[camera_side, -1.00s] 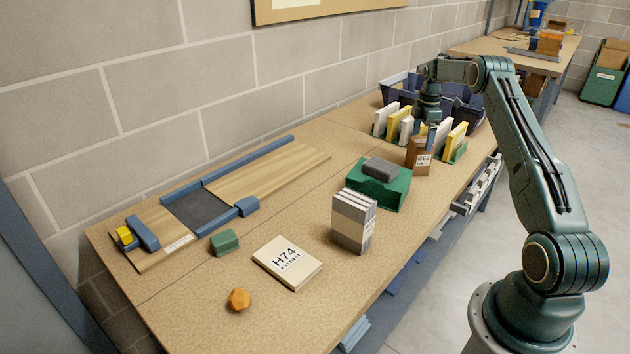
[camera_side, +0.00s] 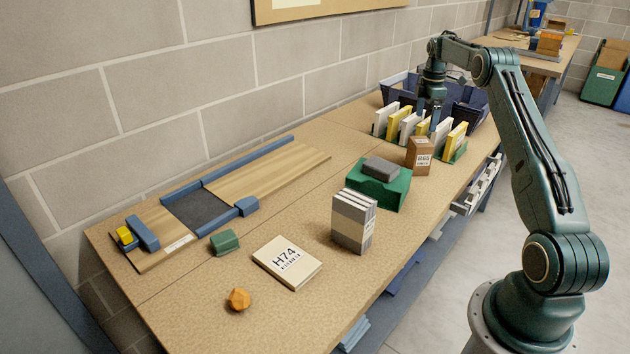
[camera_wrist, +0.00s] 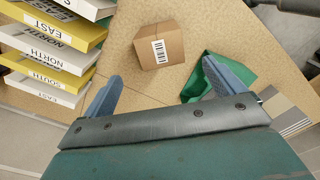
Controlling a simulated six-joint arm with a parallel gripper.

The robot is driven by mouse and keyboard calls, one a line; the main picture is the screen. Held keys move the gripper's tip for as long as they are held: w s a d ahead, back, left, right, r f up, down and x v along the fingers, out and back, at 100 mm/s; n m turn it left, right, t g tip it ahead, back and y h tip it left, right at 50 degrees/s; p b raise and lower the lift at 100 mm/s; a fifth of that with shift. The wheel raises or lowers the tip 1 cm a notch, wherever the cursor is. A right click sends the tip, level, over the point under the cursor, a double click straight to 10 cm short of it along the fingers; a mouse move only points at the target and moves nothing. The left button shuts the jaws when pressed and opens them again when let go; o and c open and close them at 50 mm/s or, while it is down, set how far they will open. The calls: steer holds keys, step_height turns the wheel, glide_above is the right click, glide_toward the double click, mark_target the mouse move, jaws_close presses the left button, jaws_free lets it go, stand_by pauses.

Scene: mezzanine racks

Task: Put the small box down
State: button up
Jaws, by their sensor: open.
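The small box (camera_side: 420,155) is a brown carton with a white label. It stands upright on the bench just in front of the row of white and yellow binders. In the wrist view the small box (camera_wrist: 160,45) sits beyond and between my spread fingers, with bench surface showing around it. My gripper (camera_side: 431,122) is above and behind the box in the side view, over the binders. My gripper also shows in the wrist view (camera_wrist: 165,90), open, with nothing between its fingers.
White and yellow binders (camera_wrist: 48,45) stand close to the box. A green block (camera_side: 378,188) with a grey piece (camera_side: 381,169) on top is nearby. A dark blue bin (camera_side: 468,112) is behind.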

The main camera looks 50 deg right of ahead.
steer(key=a+r+m+t+h, duration=0.1)
steer(key=a+r+m, duration=0.1)
steer(key=a+r, duration=0.95)
steer(key=a+r+m+t, duration=0.15)
steer(key=a+r, duration=0.55)
steer(key=a, duration=0.9)
steer(key=s+a+r+m, duration=0.2)
steer(key=s+a, duration=0.4)
steer(key=a, duration=0.2)
steer(key=s+a+f+m+t, duration=0.1)
steer(key=s+a+f, duration=0.2)
steer(key=s+a, duration=0.3)
steer(key=s+a+f+m+t+y, duration=0.1)
steer(key=s+a, duration=0.5)
steer(key=s, duration=0.6)
step_height(320, 180, down, 2)
steer(key=shift+a+f+m+t, duration=0.15)
steer(key=shift+a+m+t, duration=0.1)
steer(key=shift+m+t, duration=0.4)
